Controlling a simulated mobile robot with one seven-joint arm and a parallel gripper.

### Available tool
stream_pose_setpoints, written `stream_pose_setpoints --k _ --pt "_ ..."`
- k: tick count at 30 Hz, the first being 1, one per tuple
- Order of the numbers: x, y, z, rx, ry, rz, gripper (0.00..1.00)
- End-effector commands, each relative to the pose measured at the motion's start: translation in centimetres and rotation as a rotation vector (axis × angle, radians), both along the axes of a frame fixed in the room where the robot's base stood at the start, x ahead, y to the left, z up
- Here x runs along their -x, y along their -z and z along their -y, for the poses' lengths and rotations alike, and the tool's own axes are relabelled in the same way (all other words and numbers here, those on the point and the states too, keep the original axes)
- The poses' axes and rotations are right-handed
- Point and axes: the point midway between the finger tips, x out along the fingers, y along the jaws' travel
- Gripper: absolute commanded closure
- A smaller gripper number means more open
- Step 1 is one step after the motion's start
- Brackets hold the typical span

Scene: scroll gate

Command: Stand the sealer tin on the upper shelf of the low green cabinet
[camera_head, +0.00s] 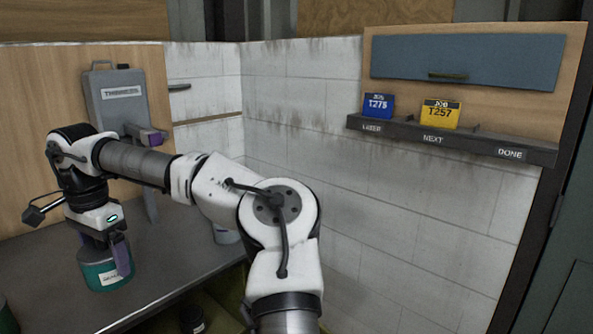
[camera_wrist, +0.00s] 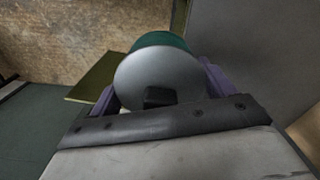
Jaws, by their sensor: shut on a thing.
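My gripper (camera_head: 108,252), with purple fingers, points down at the left and is shut on a green tin (camera_head: 103,277) with a pale label, too small to read surely. In the wrist view the tin shows its grey round lid (camera_wrist: 157,78) and a green side, with a purple finger on either side. The tin looks upright; I cannot tell whether it touches the grey worktop (camera_head: 165,262) or hangs just above it. An olive-green surface (camera_head: 232,300), perhaps part of the low green cabinet, shows below the worktop edge, partly behind my arm. Its shelves are not clearly visible.
A dark tin (camera_head: 192,319) stands low near the olive surface. A pale container (camera_head: 226,236) stands on the worktop behind my arm. A grey thinners can (camera_head: 118,98) is at the back left. A wall rack (camera_head: 485,146) holds blue and yellow cards. An olive panel (camera_wrist: 95,78) shows beside the tin.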

Motion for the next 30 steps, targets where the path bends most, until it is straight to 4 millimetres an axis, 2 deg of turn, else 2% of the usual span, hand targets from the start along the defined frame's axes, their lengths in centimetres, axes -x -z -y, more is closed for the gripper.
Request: stream_pose_setpoints --k 4,8,12,18,24,30 --pt "-2.9 3.3 2.2 0.000 0.009 -0.003 0.50" --pt "-6.0 7.5 5.2 0.000 0.009 -0.004 0.50" --pt "-9.4 13.4 9.7 0.000 -0.002 -0.006 0.50" --pt "-12.4 22.2 17.0 -0.002 -0.046 -0.007 0.50" --pt "-12.9 31.3 24.6 -0.002 -0.118 -0.006 0.50" --pt "-10.6 40.0 31.2 -0.005 -0.216 -0.006 0.50"
